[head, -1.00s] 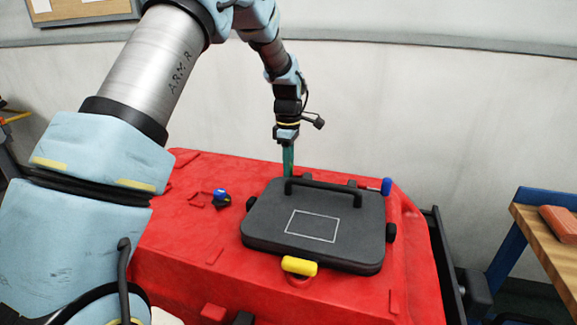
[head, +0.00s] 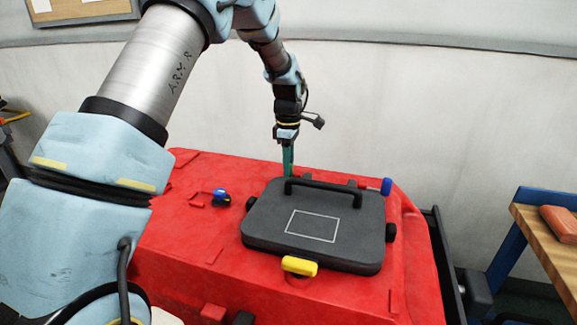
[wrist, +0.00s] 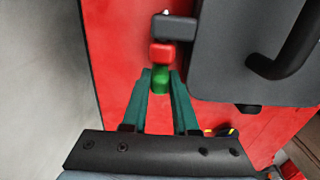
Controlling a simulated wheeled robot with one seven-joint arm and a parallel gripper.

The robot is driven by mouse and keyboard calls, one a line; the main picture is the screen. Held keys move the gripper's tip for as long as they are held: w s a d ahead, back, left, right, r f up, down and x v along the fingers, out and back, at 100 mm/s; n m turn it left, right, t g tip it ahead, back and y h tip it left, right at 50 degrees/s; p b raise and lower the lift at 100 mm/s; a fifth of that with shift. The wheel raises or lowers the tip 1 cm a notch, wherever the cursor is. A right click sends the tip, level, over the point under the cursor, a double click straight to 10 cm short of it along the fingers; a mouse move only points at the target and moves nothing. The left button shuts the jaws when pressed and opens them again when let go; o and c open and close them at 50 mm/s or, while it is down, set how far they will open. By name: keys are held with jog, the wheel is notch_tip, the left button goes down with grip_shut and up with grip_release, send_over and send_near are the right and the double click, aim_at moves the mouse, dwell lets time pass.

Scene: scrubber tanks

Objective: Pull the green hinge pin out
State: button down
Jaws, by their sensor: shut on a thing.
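The green hinge pin (wrist: 160,79) shows in the wrist view as a short green knob beside a red hinge block (wrist: 162,52). My gripper (wrist: 160,75) has its two green fingers closed on the knob, one on each side. In the head view my gripper (head: 288,172) points down behind the dark grey lid (head: 262,226), near its back left corner. The pin is hidden there by the lid and fingers. Whether any of the pin's shaft is out of the hinge cannot be told.
The lid, with a black handle (head: 325,190), lies flat on the red tank (head: 180,235). A yellow latch (head: 299,266) is at its front, a blue knob (head: 386,186) at its back right. A blue-topped part (head: 220,196) sits left. A wooden bench (head: 550,230) stands far right.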

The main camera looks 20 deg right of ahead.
dwell(0.4)
jog(key=shift+w+a, duration=1.3)
jog(key=shift+a, duration=0.25)
jog(key=c, duration=1)
grip_release()
jog(key=shift+o, duration=0.2)
jog(key=shift+r, duration=0.2)
notch_tip(320, 180, up, 10)
jog(key=b, duration=0.1)
jog(key=shift+r+b, duration=0.25)
jog(key=shift+b, duration=0.15)
